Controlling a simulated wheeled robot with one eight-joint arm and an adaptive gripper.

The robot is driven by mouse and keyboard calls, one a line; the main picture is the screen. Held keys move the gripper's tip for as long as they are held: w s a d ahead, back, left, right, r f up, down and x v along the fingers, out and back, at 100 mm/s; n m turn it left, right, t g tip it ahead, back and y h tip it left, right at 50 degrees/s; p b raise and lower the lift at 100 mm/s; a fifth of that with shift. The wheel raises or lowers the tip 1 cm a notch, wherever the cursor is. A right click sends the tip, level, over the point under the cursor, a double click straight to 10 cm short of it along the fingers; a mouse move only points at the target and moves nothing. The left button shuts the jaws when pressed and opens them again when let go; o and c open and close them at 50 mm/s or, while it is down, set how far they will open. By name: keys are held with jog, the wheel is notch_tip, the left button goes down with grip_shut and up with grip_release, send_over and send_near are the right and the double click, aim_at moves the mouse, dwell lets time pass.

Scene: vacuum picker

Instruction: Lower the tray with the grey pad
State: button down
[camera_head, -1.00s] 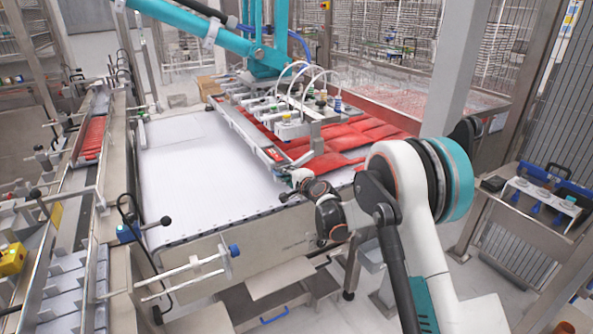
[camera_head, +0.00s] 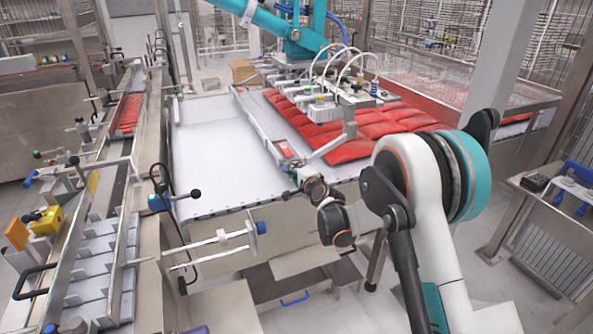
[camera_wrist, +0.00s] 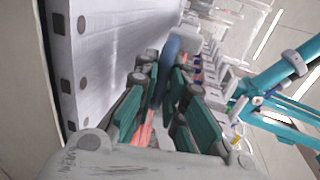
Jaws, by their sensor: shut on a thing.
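My gripper (camera_head: 290,166) is small and partly hidden by my wrist in the head view, at the near end of a long metal bar (camera_head: 262,124) on the white table. In the wrist view my gripper (camera_wrist: 163,82) has its teal fingers closed around a dark blue, upright-looking piece (camera_wrist: 171,62). Its lower part is hidden by the fingers. I cannot tell from the head view which part this blue piece belongs to. I cannot pick out a tray with a grey pad with certainty.
The white table (camera_head: 215,150) is clear left of the bar. Red packs (camera_head: 350,125) lie right of it, under a suction head (camera_head: 345,95) with hoses on a teal arm (camera_head: 270,22). A conveyor (camera_head: 120,200) runs along the left.

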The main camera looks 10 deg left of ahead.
jog(key=c, duration=1.7)
grip_release()
jog(key=shift+o, duration=0.2)
jog(key=shift+s+d, duration=0.1)
jog(key=v, duration=1.1)
jog(key=shift+s+d, duration=0.2)
jog(key=shift+s, duration=0.15)
